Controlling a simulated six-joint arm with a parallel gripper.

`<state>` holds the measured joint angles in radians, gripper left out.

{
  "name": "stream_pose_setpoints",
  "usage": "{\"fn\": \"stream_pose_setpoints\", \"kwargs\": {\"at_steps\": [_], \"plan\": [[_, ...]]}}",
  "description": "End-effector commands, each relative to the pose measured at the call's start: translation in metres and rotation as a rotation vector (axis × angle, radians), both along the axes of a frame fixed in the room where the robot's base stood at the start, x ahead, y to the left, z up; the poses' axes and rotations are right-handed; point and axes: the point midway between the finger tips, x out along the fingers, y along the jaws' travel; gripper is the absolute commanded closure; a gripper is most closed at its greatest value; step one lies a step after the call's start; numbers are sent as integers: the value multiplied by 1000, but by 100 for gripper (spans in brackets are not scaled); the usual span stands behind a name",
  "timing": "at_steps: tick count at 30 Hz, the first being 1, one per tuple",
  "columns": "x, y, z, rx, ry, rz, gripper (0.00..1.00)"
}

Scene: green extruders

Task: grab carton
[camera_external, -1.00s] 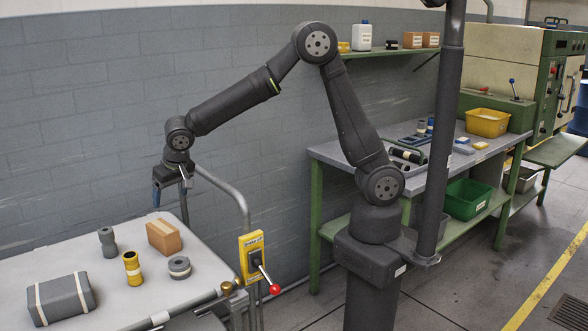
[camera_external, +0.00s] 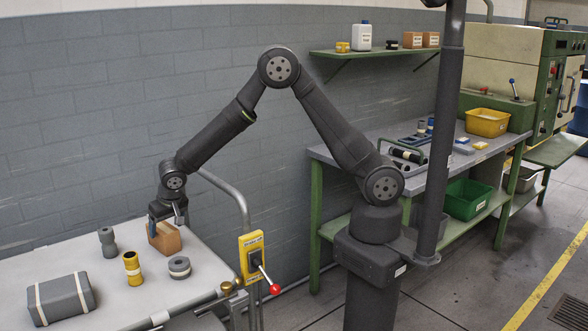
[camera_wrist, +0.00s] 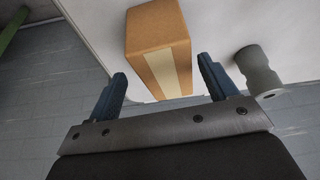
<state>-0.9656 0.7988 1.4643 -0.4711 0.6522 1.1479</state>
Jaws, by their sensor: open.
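The carton (camera_external: 166,239) is a brown box with a pale tape strip, standing on the light table at its back right. In the wrist view the carton (camera_wrist: 158,45) lies ahead of my gripper (camera_wrist: 162,88), between the lines of its two blue fingers. My gripper (camera_external: 167,219) is open and empty between the fingers. In the external view it is right above the carton and partly covers its top. I cannot tell whether a finger touches it.
A grey spool-shaped part (camera_external: 107,242) stands left of the carton; it also shows in the wrist view (camera_wrist: 259,72). A yellow spool (camera_external: 132,268), a grey ring (camera_external: 179,267) and a dark strapped case (camera_external: 61,299) are nearer the front. A yellow lever box (camera_external: 252,258) stands at the table's right edge.

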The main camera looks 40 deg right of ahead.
Motion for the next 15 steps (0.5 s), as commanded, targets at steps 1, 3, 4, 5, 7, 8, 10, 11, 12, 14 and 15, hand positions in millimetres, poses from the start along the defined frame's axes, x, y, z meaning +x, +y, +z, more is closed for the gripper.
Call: {"fn": "stream_pose_setpoints", "kwargs": {"at_steps": [1, 3, 4, 5, 7, 8, 10, 11, 12, 14, 15], "plan": [[3, 2, -6, -2, 1, -1, 22], [6, 5, -15, -2, 2, -1, 22], [8, 6, -18, -3, 2, -1, 22], [10, 7, -22, -3, 3, -1, 22], [14, 9, -30, -1, 2, 0, 22], [15, 9, -33, -1, 2, 0, 22], [17, 9, -39, 0, 2, -1, 22], [18, 9, -40, 1, 1, -1, 22], [18, 10, -42, 1, 1, -1, 22], [19, 10, -43, 1, 1, 0, 22], [19, 10, -43, 1, 1, 0, 22]]}}
